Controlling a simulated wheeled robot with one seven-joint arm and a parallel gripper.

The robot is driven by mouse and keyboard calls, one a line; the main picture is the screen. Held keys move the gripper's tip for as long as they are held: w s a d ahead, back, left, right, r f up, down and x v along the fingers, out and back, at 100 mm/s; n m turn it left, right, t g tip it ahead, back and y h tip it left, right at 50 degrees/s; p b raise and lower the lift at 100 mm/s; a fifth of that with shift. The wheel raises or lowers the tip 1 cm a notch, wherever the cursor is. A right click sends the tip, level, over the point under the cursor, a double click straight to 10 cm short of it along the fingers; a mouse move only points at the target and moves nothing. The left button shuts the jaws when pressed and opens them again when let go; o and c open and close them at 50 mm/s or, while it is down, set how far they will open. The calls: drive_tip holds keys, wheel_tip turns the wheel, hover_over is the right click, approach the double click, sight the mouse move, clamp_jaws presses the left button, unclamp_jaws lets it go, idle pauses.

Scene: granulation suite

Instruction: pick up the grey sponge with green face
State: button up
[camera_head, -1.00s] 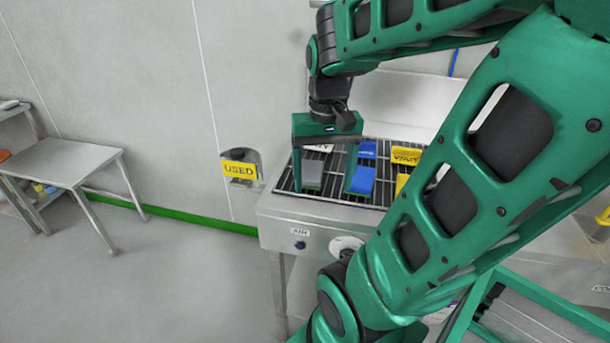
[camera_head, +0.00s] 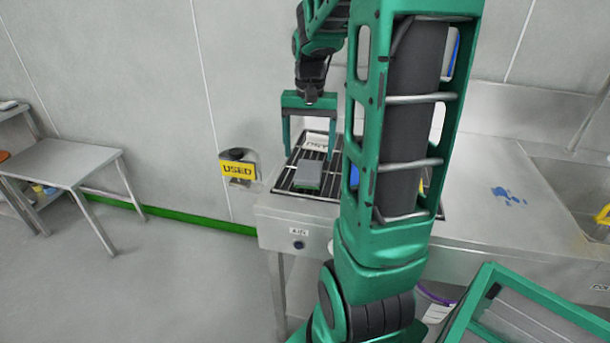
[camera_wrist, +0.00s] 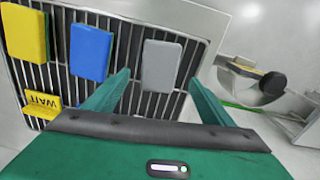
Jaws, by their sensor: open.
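The grey sponge with green face (camera_head: 309,174) lies on the dark slatted rack (camera_head: 286,183) on the steel counter, grey side up with a green edge showing. It also shows in the wrist view (camera_wrist: 161,64), flat on the slats. My gripper (camera_head: 310,152) is open and empty, above and behind the sponge in the head view. In the wrist view my gripper (camera_wrist: 158,80) has a finger on either side of the sponge's near end, apart from it. The fingers' height above the rack is hard to tell.
A blue sponge (camera_wrist: 91,52) and a yellow sponge (camera_wrist: 25,32) lie beside it on the rack. A yellow WAIT sign (camera_wrist: 42,108) stands nearby. A holder with a yellow USED sign (camera_head: 238,169) is left of the counter. Bare counter (camera_head: 480,180) lies right, marked with blue spots.

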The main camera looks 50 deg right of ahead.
sight(308, 169)
drive_tip(key=shift+s+a+f, duration=0.1)
drive_tip(key=shift+f, duration=2.6)
drive_tip(key=shift+c, duration=0.4)
drive_tip(key=c, duration=1.1)
drive_tip(key=shift+o, duration=0.2)
